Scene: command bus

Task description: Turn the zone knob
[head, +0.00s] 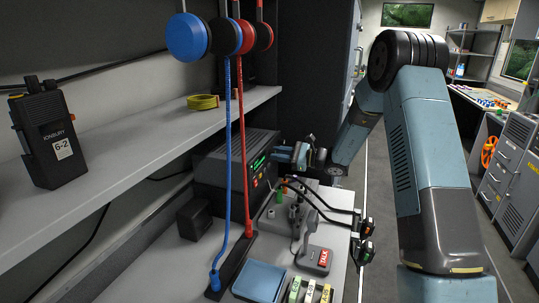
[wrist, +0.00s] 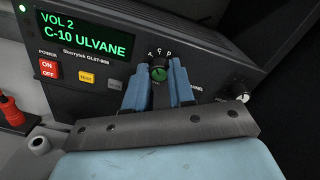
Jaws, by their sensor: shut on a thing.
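The fingers and the grey bar of the gripper hide part of the panel. In the head view the radio unit (head: 232,165) stands on the bench, with my gripper (head: 291,155) at its front; the knob is hidden there.
The green display reads VOL 2, C-10 ULVANE. A red power button (wrist: 49,70) and a yellow button (wrist: 87,78) lie left of the fingers, another knob (wrist: 240,92) right. Blue and red cords (head: 227,130) hang before the unit.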

